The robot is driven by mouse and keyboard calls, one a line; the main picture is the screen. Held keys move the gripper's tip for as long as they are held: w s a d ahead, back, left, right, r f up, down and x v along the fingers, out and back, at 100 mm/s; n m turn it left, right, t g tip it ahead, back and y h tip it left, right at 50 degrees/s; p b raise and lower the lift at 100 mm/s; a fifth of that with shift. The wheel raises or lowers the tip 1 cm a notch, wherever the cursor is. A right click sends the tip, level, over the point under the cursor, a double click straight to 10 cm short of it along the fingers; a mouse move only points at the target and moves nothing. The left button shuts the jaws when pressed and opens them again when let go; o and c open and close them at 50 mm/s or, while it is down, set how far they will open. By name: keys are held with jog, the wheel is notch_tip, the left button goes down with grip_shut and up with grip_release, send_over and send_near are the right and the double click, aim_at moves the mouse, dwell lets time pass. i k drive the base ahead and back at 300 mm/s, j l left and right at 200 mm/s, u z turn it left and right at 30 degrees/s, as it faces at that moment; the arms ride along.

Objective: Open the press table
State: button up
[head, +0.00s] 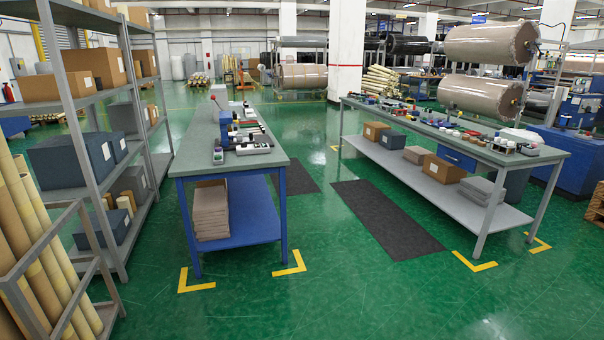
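A workbench with a blue frame and grey-green top (190,165) stands left of centre; small tools and boxes lie on it. A longer workbench with a grey frame (540,158) stands at the right with several small items on top. I cannot tell which of these, if either, is the press table. No opening part shows clearly, though the right bench has a blue drawer-like box (458,158) under its top. My gripper is not in view.
A grey shelf rack (88,165) with boxes stands at the left, near a rack of long tubes (35,255). Dark mats (385,220) lie on the green floor between the benches. Large wrapped rolls (482,94) and blue machinery (565,155) are at the right. The front floor is clear.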

aim_at(239, 138)
jog(key=i+z, duration=0.1)
jog(key=i, duration=3.7)
jog(key=i+l+u, duration=0.15)
jog(key=i+u, duration=0.25)
jog(key=i, duration=0.2)
jog(key=i+l+u, duration=0.3)
jog(key=i+u, duration=0.15)
jog(key=i, duration=0.15)
jog(key=i+l+u, duration=0.8)
jog(key=l, duration=0.4)
jog(key=i, duration=0.1)
